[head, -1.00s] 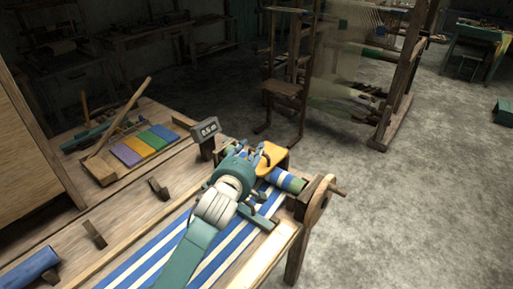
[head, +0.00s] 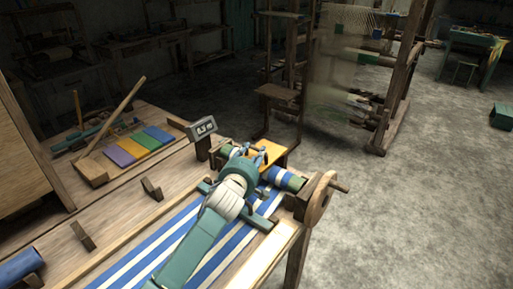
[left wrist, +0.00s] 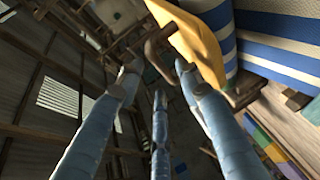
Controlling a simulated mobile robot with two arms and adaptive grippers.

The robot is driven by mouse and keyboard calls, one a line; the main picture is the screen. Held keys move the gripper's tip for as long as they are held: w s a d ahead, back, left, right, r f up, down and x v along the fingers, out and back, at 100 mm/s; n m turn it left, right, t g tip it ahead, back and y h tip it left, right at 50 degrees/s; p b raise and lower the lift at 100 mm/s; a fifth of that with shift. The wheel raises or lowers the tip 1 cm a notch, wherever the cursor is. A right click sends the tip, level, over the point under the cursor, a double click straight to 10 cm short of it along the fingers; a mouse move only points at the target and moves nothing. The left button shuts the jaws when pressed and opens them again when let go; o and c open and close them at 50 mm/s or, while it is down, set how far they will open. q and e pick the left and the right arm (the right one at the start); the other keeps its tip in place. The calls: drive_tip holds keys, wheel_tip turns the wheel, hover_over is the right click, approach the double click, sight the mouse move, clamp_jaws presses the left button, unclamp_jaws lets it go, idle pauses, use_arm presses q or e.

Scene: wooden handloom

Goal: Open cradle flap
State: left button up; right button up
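The cradle flap appears to be the yellow-orange panel (head: 275,152) at the far end of the loom bench, beside the striped cloth roll (head: 284,179). In the left wrist view the yellow panel (left wrist: 197,42) rises close by the right-hand fingertip. My left gripper (head: 250,152) is over the near side of the panel and hides part of it. In the left wrist view its three blue fingers (left wrist: 157,75) are spread apart with nothing between them. I cannot tell whether a finger touches the panel. My right gripper is not in view.
A small display box (head: 201,129) on a post stands left of my left gripper. A wooden crank wheel (head: 318,198) is to the right.

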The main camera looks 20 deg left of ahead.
sight(256, 148)
use_arm(q)
drive_tip(key=shift+w+a+f, duration=0.1)
drive_tip(key=shift+w+f, duration=0.1)
drive_tip(key=shift+w, duration=0.9)
drive_tip(key=shift+w+f, duration=0.2)
drive_tip(key=shift+w, duration=0.85)
clamp_jaws()
